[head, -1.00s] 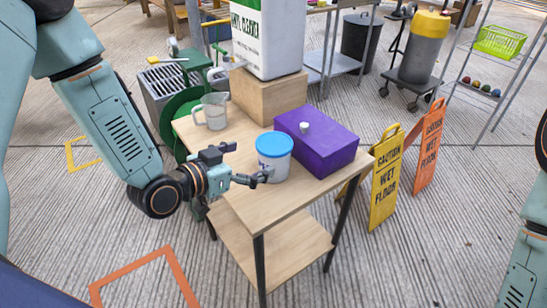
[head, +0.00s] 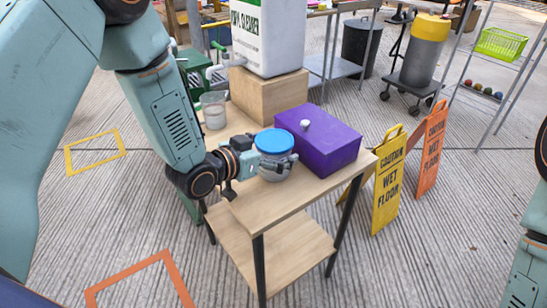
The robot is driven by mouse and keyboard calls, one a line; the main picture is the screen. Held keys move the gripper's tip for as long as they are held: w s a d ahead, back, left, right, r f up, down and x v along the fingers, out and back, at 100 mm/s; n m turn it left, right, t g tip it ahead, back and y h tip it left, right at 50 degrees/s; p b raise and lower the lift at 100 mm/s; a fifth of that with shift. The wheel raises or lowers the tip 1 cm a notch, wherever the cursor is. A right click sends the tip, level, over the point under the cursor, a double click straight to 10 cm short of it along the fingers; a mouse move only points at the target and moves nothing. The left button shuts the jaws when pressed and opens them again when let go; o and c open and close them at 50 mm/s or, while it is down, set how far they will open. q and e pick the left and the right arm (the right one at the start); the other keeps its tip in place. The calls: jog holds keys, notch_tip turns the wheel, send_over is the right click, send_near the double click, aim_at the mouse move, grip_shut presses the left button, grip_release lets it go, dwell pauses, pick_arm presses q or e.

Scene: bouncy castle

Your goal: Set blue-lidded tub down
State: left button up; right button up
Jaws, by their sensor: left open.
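The blue-lidded tub (head: 273,142) is a white tub with a round blue lid. It stands upright on the wooden table (head: 250,207), just left of a purple box (head: 325,145). My left gripper (head: 279,165) is at the tub's near left side, with its fingers in front of the tub's body below the lid. The jaws are open, and I cannot tell whether they touch the tub. The gripper hides much of the tub's lower wall. Only part of my right arm shows at the right edge; its gripper is out of view.
A clear jug (head: 214,110) stands at the table's back left. A large white cleaner container (head: 268,38) sits on a wooden block (head: 268,95) behind. Yellow (head: 388,185) and orange (head: 431,150) wet-floor signs stand right of the table. The table's front right corner is bare.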

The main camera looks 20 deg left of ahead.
pick_arm(q)
jog(key=shift+d+r, duration=0.1)
jog(key=shift+c, duration=0.4)
jog(key=c, duration=1.4)
jog(key=shift+r, duration=0.1)
jog(key=shift+c, duration=0.7)
